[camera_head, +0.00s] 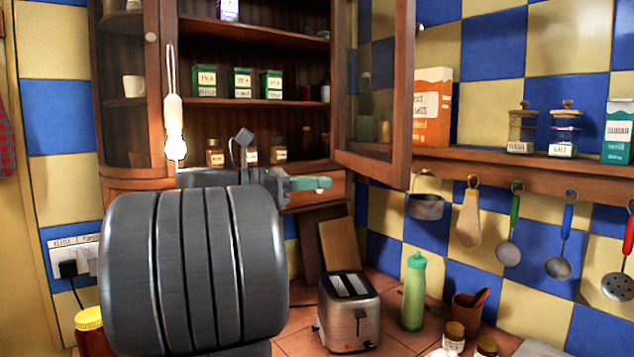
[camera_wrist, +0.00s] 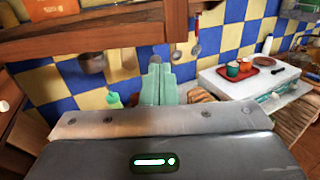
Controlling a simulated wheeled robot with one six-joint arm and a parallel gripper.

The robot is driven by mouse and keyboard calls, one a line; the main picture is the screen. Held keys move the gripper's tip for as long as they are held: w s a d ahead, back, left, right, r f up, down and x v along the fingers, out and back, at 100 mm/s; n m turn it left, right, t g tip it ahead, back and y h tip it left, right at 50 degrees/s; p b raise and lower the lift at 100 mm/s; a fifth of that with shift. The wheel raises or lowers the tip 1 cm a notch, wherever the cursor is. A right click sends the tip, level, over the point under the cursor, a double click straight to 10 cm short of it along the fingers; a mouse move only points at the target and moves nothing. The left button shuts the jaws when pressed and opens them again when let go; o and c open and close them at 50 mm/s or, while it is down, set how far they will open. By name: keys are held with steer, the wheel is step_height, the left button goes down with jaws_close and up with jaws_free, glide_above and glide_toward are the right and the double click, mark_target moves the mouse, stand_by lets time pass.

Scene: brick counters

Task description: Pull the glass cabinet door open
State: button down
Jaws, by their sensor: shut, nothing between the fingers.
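The glass cabinet door (camera_head: 402,90) has a brown wooden frame and stands swung out to the right of the cabinet (camera_head: 162,120), whose shelves show uncovered. My gripper (camera_head: 318,184) is in front of the cabinet's lower part, left of the door's lower edge in the picture. Its green fingers are shut with nothing between them and look apart from the door. They also show in the wrist view (camera_wrist: 158,82), close together. No handle on the open door is clear to see. A round knob (camera_head: 151,37) sits on the frame at the cabinet's left.
Tins (camera_head: 242,83) and jars stand on the cabinet shelves. Below are a toaster (camera_head: 349,312) and a green bottle (camera_head: 414,292). Ladles (camera_head: 508,250) hang under the right shelf (camera_head: 520,168). The wrist view shows a red tray (camera_wrist: 238,72) on a white surface.

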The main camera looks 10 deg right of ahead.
mark_target(389, 179)
steer(key=d+p, duration=0.1)
steer(key=d, duration=1)
steer(key=shift+d, duration=0.35)
